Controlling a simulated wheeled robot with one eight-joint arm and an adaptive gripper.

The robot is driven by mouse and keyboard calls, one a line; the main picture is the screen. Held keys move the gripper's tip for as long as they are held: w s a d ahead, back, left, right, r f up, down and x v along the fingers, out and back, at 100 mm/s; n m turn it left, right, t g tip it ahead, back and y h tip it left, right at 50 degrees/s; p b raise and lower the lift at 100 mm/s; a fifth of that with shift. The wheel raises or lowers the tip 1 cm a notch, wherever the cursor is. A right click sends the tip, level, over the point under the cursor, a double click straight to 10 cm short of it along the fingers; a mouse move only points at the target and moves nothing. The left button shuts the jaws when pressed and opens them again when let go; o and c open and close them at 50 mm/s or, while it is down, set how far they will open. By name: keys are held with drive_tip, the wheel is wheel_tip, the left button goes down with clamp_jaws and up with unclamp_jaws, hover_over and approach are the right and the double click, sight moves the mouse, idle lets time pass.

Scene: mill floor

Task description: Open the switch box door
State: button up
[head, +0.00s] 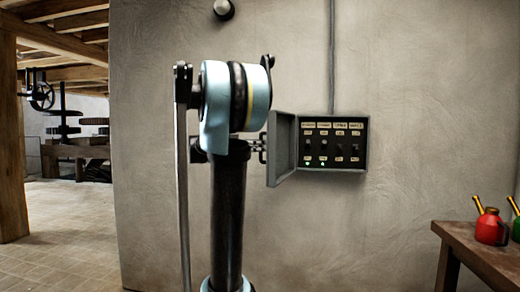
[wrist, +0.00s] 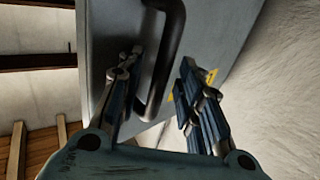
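The grey switch box (head: 335,146) is mounted on the wall. Its door (head: 282,150) is hinged at the left and stands swung well out, showing the labelled switches inside. In the wrist view the door's outer face (wrist: 205,35) fills the upper middle, with a dark bar handle (wrist: 170,50) and a partly hidden yellow mark. In the head view my gripper (head: 258,149) is at the door's outer side, partly hidden behind my arm.
A conduit (head: 331,60) runs up the wall from the box. A wooden table (head: 470,243) with a red oil can (head: 490,228) and a green one (head: 516,230) stands at the right. A wooden post (head: 12,140) and mill machinery are at the left. Floor at the left is open.

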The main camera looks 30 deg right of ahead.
drive_tip(key=w+a, duration=0.1)
drive_tip(key=a, duration=1.1)
drive_tip(key=shift+w, duration=0.15)
idle(0.5)
